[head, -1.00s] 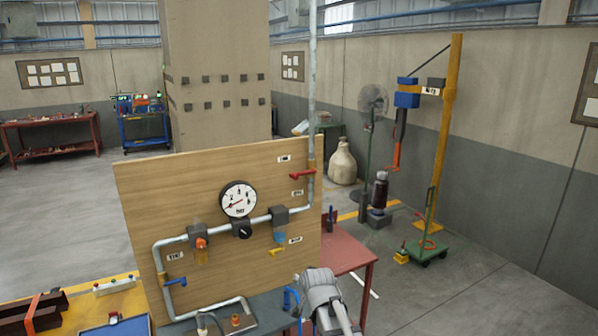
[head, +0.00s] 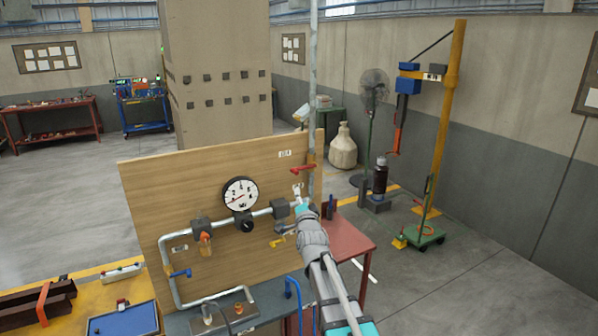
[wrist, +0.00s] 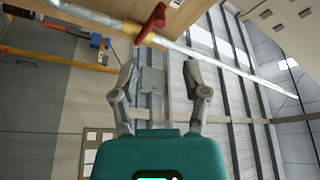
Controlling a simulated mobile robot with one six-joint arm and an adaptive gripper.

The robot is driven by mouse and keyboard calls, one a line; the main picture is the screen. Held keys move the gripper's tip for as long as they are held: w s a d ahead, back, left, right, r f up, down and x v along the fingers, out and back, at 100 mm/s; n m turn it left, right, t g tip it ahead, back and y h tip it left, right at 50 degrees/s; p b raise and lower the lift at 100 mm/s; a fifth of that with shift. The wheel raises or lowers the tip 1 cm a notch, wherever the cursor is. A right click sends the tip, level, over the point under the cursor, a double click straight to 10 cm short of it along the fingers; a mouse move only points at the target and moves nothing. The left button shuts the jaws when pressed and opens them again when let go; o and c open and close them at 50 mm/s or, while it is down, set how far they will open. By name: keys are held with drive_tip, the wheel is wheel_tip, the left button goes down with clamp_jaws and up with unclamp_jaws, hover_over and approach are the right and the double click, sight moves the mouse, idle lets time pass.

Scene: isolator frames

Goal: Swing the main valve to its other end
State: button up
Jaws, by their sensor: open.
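A red-handled valve lever (head: 303,169) sits on the vertical pipe at the right edge of the wooden panel (head: 150,200). It sticks out to the left of the pipe, roughly level. The label texts are too small to read, so I cannot confirm by name which valve is the main one. The red lever also shows at the top of the wrist view (wrist: 152,22), beyond my fingertips. My gripper (wrist: 160,72) is open and empty, with the lever apart from both fingers. In the head view my gripper (head: 299,195) is just below the lever, and its fingers are hard to make out.
The panel also carries a pressure gauge (head: 240,194), a blue lever (head: 180,273) and a yellow lever (head: 278,242), partly near my arm. A red table (head: 345,238) stands behind at the right. A yellow hoist post (head: 443,120) stands farther off. Open floor lies to the right.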

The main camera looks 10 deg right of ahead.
sight(296, 170)
drive_tip(key=shift+w, duration=0.15)
drive_tip(key=p+x, duration=0.3)
drive_tip(key=x, duration=1)
drive_tip(key=shift+w+r, duration=0.1)
drive_tip(key=shift+w, duration=0.2)
clamp_jaws()
drive_tip(key=shift+d, duration=0.2)
drive_tip(key=shift+a, duration=0.2)
